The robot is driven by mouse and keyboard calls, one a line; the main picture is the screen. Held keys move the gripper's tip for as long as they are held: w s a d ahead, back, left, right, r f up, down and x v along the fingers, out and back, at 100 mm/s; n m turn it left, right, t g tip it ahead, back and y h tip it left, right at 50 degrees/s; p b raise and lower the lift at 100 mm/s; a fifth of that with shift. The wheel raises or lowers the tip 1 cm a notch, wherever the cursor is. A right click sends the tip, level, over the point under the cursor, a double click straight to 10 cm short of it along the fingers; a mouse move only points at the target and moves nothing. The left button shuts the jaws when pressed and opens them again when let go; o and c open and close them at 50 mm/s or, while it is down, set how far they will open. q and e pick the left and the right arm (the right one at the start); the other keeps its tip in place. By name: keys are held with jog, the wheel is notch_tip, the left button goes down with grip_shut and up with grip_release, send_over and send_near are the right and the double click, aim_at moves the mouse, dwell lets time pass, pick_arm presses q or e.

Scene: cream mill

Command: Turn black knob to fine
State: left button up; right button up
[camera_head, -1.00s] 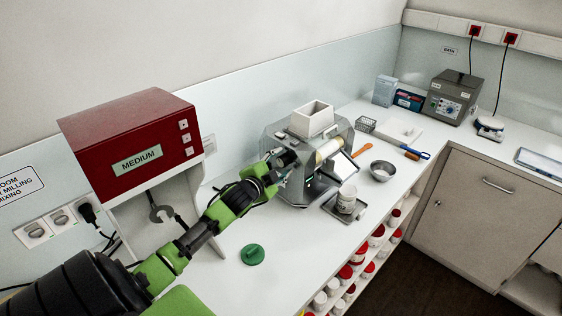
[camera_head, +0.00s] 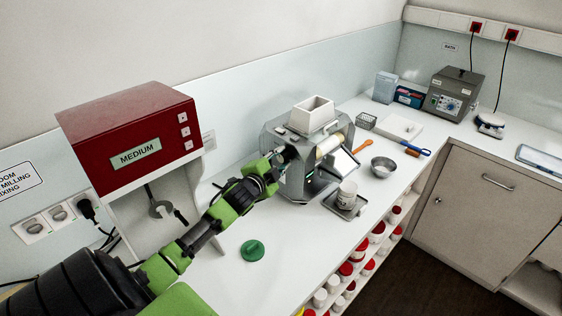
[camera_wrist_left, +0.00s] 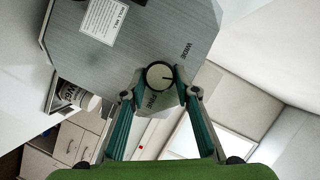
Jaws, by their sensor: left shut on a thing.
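The mill (camera_head: 310,180) is a grey metal machine with a white hopper on top, standing on the counter. My left gripper (camera_head: 283,158) is at the mill's near left side panel; its fingertips are partly hidden in the head view. In the left wrist view, the black knob (camera_wrist_left: 160,76) is round, with a pale face and a pointer line towards the right. My left gripper (camera_wrist_left: 159,80) is shut on it, one finger on each side. A "WIDE" label (camera_wrist_left: 187,50) is at its upper right; another label (camera_wrist_left: 150,100) below is partly covered and hard to read. My right gripper is not in view.
A red box marked "MEDIUM" (camera_head: 135,135) stands left of my arm. A green round piece (camera_head: 253,250) lies on the counter. A white jar (camera_head: 347,192) on a tray and a metal bowl (camera_head: 384,166) stand right of the mill.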

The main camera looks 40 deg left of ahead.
pick_arm(q)
jog(key=m+t+b, duration=0.1)
jog(key=m+b, duration=0.3)
jog(key=b, duration=0.2)
jog(key=f+m+t+b, duration=0.1)
jog(key=m+t+b, duration=0.1)
jog(key=m+b, duration=0.2)
jog(key=f+m+t+b, duration=0.1)
jog(key=m+t+b, duration=0.1)
jog(key=m+b, duration=0.3)
jog(key=shift+y+b, duration=0.3)
jog(key=shift+b, duration=1.65)
jog(key=shift+a+r+m+t+h+b, duration=0.15)
jog(key=shift+m+h+b, duration=0.1)
jog(key=shift+m+b, duration=0.45)
jog(key=shift+d+r+m+t+h+b, duration=0.15)
jog(key=shift+m+h+b, duration=0.1)
jog(key=shift+m+b, duration=0.4)
jog(key=shift+a, duration=0.1)
jog(key=o, duration=1.1)
